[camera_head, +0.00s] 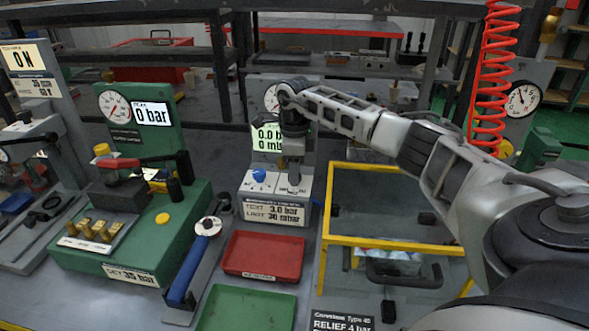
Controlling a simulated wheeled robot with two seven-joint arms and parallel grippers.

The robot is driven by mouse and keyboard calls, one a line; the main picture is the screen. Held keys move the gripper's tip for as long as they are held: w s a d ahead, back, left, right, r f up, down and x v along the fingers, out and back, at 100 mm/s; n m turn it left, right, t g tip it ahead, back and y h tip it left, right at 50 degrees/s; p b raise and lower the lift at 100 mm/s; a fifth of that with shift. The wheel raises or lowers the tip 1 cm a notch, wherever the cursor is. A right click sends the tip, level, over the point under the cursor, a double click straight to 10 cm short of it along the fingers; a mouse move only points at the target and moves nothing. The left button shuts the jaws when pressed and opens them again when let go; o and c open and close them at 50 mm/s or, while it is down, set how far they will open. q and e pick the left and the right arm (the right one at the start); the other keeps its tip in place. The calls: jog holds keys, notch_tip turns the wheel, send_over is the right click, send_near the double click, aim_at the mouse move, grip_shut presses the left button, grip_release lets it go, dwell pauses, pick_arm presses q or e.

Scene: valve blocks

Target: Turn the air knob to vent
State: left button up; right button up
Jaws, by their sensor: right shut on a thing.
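My right gripper (293,178) points down at the right part of the sloped top of a pale grey test unit (275,213). It is shut on what seems to be the air knob, which its fingers hide almost wholly, so I cannot read its setting. A blue knob (258,177) with a pale mark sits to the left on the same top, clear of the fingers. The unit's display (266,139) reads zero values and is partly covered by my right arm, as is the gauge (271,98) above it. My left gripper is not in view.
A green test stand (135,232) with a gauge and a red-handled lever is at the left. A blue-handled tool (187,270), a red tray (263,256) and a green tray (246,308) lie in front. A yellow-framed enclosure (390,246) stands to the right, under my arm.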

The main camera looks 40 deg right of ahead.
jog(key=o, duration=1)
notch_tip(320, 180, up, 16)
jog(key=shift+b, duration=0.6)
